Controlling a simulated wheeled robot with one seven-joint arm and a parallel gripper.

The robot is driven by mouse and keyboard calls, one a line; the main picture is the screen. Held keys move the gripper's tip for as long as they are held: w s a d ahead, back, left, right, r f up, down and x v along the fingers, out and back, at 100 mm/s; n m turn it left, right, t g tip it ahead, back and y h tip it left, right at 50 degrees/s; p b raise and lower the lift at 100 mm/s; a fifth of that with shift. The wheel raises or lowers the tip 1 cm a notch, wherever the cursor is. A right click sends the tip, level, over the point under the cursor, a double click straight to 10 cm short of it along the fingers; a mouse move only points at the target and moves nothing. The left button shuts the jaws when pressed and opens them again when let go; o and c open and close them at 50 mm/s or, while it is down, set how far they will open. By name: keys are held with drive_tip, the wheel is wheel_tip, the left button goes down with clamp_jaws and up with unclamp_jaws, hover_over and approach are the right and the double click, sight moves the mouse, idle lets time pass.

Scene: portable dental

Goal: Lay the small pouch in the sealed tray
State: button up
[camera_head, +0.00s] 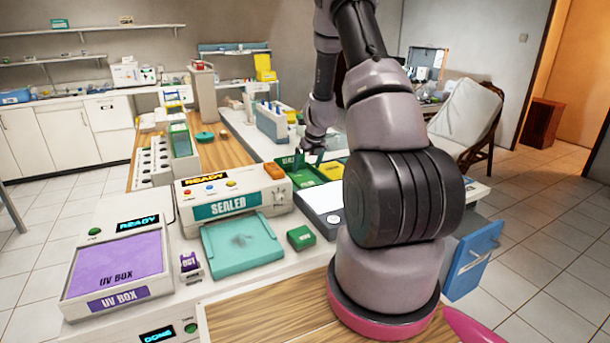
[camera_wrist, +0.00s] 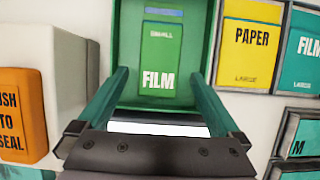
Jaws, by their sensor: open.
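The small pouch (camera_wrist: 160,52) is a flat green piece marked FILM, with smaller lettering at its top and a blue strip just beyond it. It lies inside a green tray (camera_wrist: 126,42) with raised walls. In the head view this green tray (camera_head: 312,178) sits right of the sealer, and the lettering at its back looks like SEALE, partly cut off. My gripper (camera_wrist: 160,80) is open, its two teal fingers apart on either side of the tray's near end, with nothing held between them. In the head view my gripper (camera_head: 312,154) is small above the tray's back part.
The sealer (camera_head: 232,200), with an orange button (camera_wrist: 18,115), stands left of the green tray. A yellow PAPER holder (camera_wrist: 248,52) and teal FILM holders (camera_wrist: 305,60) are close on the right. The UV box (camera_head: 118,264) is front left. A small green box (camera_head: 301,237) stands near the sealer.

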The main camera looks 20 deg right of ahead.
drive_tip(key=s+a+r+n+t+y, duration=0.1)
drive_tip(key=s+a+r+n, duration=0.35)
drive_tip(key=r, duration=0.45)
drive_tip(key=s+a+r+n, duration=0.4)
drive_tip(key=r+n, duration=0.1)
drive_tip(key=r, duration=0.5)
drive_tip(key=s+a+r+n+t+y, duration=0.1)
drive_tip(key=s+a+r+n, duration=0.35)
drive_tip(key=r, duration=0.45)
drive_tip(key=s+a+r+n, duration=0.2)
drive_tip(key=s+r+n, duration=0.2)
drive_tip(key=s+n, duration=0.4)
drive_tip(key=s+a+r+n, duration=0.3)
drive_tip(key=s+n, duration=0.6)
drive_tip(key=s, duration=0.4)
drive_tip(key=shift+s+a+r+n, duration=0.15)
drive_tip(key=shift+s+r+n, duration=0.15)
drive_tip(key=shift+r, duration=0.55)
drive_tip(key=shift+w+t, duration=0.1)
drive_tip(key=shift+t, duration=0.2)
